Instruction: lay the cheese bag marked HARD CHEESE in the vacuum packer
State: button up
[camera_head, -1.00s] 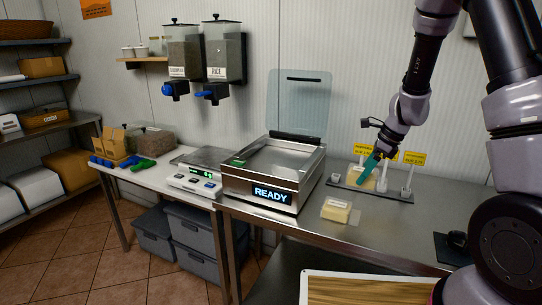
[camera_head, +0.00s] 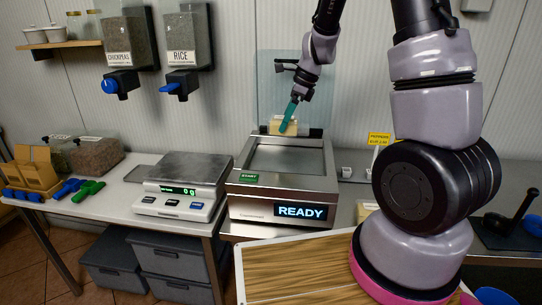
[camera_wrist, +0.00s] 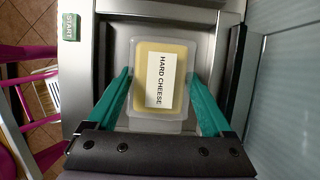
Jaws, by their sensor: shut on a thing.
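The cheese bag marked HARD CHEESE (camera_wrist: 160,76) is a yellow block in a clear bag with a white label. My gripper (camera_wrist: 160,105) is shut on it, with a teal finger on each side in the wrist view. In the head view my gripper (camera_head: 288,122) holds the cheese bag (camera_head: 277,126) above the back part of the vacuum packer (camera_head: 285,185). The packer's clear lid stands open behind the bag. Its display reads READY. In the wrist view the packer's chamber (camera_wrist: 201,32) lies beneath the bag. Whether the bag touches the chamber is unclear.
The green START button (camera_head: 249,178) is on the packer's front left. A scale (camera_head: 184,184) reading 0 g stands to the left. Chickpea (camera_head: 129,45) and rice (camera_head: 184,45) dispensers hang on the wall. A wooden board (camera_head: 300,268) lies in front. My arm hides part of the right counter.

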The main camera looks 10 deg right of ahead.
notch_tip(320, 180, down, 6)
jog(key=shift+w+a+f, duration=0.1)
jog(key=shift+a, duration=0.05)
jog(key=shift+f, duration=1.8)
jog(key=shift+f, duration=0.1)
jog(key=o, duration=1.4)
